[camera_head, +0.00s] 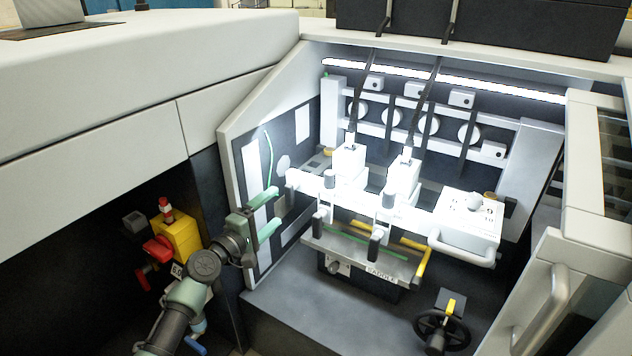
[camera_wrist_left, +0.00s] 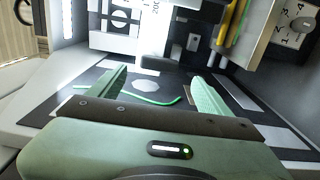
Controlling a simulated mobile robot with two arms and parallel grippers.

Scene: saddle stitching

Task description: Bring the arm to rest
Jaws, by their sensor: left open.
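My left gripper (camera_head: 276,208) is at the left side of the lit machine bay, in front of the bay's left side panel (camera_head: 254,175). Its two pale green fingers are apart. In the left wrist view the gripper (camera_wrist_left: 160,76) shows an empty gap between the fingers. A thin green strand (camera_wrist_left: 155,100) shows beyond that gap; in the head view a green strand (camera_head: 269,155) runs along the side panel above the gripper. I cannot tell whether a finger touches the panel. My right gripper is not in view.
White stitching units (camera_head: 349,162) stand right of my gripper, above a saddle tray (camera_head: 345,250). A white box with a dial (camera_head: 470,212) is farther right. A black handwheel (camera_head: 442,330) sits low right. A yellow box with red knobs (camera_head: 180,238) is left of my arm.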

